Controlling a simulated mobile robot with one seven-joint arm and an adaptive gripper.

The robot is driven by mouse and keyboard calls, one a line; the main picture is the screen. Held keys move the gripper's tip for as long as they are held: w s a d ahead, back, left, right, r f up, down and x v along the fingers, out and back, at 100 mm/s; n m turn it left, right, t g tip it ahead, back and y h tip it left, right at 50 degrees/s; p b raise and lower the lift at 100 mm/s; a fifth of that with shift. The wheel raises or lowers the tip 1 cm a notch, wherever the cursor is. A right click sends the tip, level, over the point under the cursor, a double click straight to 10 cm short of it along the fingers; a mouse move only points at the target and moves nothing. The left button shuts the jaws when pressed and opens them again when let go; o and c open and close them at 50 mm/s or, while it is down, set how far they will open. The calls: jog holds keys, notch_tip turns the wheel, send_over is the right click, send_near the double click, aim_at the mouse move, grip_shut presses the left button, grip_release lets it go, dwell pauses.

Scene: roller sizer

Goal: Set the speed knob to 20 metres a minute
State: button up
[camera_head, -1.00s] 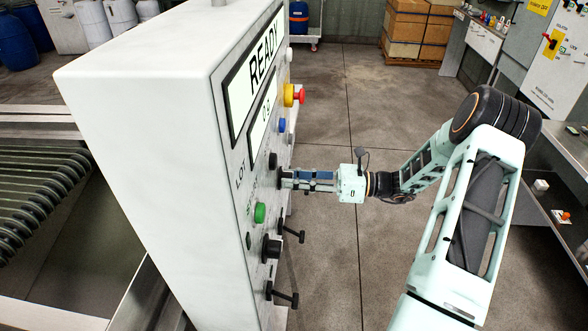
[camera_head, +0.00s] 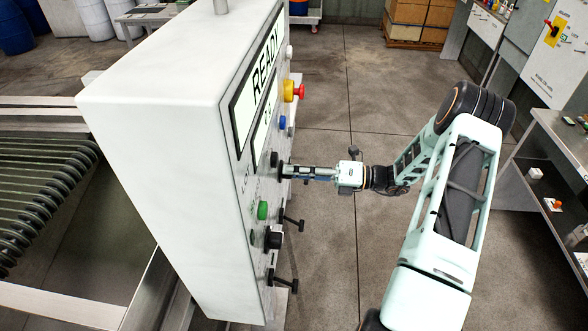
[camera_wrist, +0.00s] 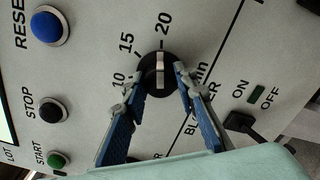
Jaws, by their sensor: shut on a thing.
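The speed knob (camera_wrist: 157,75) is a round black dial with a pale pointer bar, in the upper middle of the wrist view. Around it are the marks 10, 15 and 20; the pointer bar points up, close to the 20. My gripper (camera_wrist: 159,84) has its two blue-padded fingers on either side of the knob, shut on it. In the head view my gripper (camera_head: 287,172) reaches from the right to the face of the white control cabinet (camera_head: 185,190), and the fingers hide most of the knob there.
A blue reset button (camera_wrist: 47,26), a black stop button (camera_wrist: 52,110) and a green start button (camera_wrist: 57,160) lie left of the knob. A blower switch (camera_wrist: 240,122) is at right. A red emergency button (camera_head: 300,91) sticks out above my gripper. Floor right of the cabinet is clear.

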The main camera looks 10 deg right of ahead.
jog(key=shift+m, duration=0.3)
dwell(0.4)
jog(key=o, duration=1.2)
jog(key=shift+c, duration=0.2)
jog(key=v, duration=1.2)
